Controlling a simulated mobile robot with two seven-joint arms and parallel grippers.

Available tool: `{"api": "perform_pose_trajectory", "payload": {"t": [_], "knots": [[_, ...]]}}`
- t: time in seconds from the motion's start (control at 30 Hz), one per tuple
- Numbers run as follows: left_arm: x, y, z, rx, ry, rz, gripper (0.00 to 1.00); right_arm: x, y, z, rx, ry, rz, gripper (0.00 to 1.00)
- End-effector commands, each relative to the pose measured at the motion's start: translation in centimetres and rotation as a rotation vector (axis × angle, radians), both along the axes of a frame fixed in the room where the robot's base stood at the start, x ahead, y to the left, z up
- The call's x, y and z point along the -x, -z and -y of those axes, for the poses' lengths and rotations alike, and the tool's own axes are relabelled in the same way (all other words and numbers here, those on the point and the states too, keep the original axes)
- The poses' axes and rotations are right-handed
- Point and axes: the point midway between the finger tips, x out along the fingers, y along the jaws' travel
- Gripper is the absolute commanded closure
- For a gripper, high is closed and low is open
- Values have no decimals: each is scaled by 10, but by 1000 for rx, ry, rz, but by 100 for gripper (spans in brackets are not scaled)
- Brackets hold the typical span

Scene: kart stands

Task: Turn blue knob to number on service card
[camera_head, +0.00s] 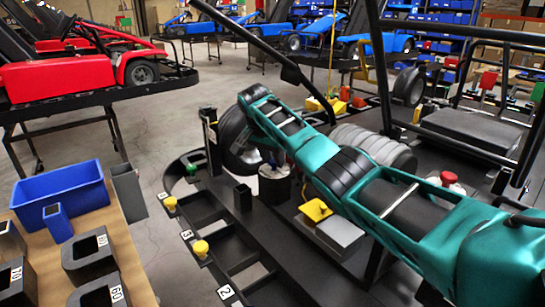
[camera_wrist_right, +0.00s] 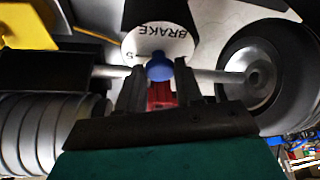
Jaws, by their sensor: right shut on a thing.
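A blue knob (camera_wrist_right: 160,67) sits on a white round dial (camera_wrist_right: 143,42) printed BRAKE, upside down in the right wrist view. A digit that looks like 5 and a tick show at the dial's left edge. My right gripper (camera_wrist_right: 160,88) is shut on the knob, one dark finger on either side. A red part shows between the fingers, below the knob. My left gripper is out of view. I cannot make out a service card.
The kart's black frame (camera_head: 225,215), wheels and yellow caps (camera_head: 201,248) surround the dial. A wooden table at left holds a blue bin (camera_head: 62,192) and numbered black holders (camera_head: 90,255). Red and blue karts stand behind, with open floor between.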

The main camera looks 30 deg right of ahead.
Motion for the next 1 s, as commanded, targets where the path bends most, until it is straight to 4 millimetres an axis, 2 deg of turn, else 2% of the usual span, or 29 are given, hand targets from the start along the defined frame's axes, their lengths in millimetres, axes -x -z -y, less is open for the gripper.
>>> {"api": "perform_pose_trajectory", "payload": {"t": [0.27,0.43,1.0], "knots": [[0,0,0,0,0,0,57,1,0,1,0,-28,0,95],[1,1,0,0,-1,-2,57,1,0,1,0,-105,0,95],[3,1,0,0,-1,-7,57,4,-1,5,0,-610,2,95]]}}
